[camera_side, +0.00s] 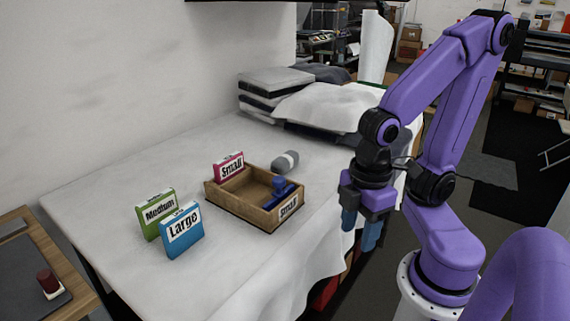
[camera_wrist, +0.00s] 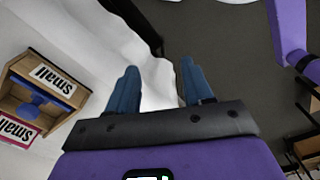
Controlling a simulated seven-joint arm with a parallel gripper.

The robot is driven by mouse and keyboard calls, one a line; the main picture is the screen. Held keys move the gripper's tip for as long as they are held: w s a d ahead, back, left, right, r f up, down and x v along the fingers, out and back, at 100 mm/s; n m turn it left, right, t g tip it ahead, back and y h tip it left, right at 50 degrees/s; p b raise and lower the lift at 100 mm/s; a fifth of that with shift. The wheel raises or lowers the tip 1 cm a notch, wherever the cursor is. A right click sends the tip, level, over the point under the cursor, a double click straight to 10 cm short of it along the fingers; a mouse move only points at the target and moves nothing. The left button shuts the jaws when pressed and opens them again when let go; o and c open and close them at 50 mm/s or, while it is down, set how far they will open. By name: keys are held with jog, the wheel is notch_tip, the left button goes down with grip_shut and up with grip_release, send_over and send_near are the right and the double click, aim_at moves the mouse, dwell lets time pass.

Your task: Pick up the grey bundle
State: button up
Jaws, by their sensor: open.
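The grey bundle (camera_side: 285,161) lies on the white-covered table (camera_side: 130,185), behind and to the right of the wooden box. It is a small grey roll with a pale band around its middle. I cannot make it out in the wrist view. My gripper (camera_side: 360,240) is open and empty, pointing down near the table's right edge, to the right of the bundle and nearer the camera. In the wrist view my gripper's two blue fingers (camera_wrist: 157,85) are spread apart, with white cloth and dark floor beyond them.
A wooden box (camera_side: 232,208) labelled Small holds blue items (camera_side: 279,187). A pink Small card (camera_side: 228,167) stands at it. Green Medium (camera_side: 157,213) and blue Large (camera_side: 183,230) boxes stand left. Folded fabric (camera_side: 325,105) is piled at the back. Table left of the boxes is clear.

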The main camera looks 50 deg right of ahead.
jog(key=o, duration=0.7)
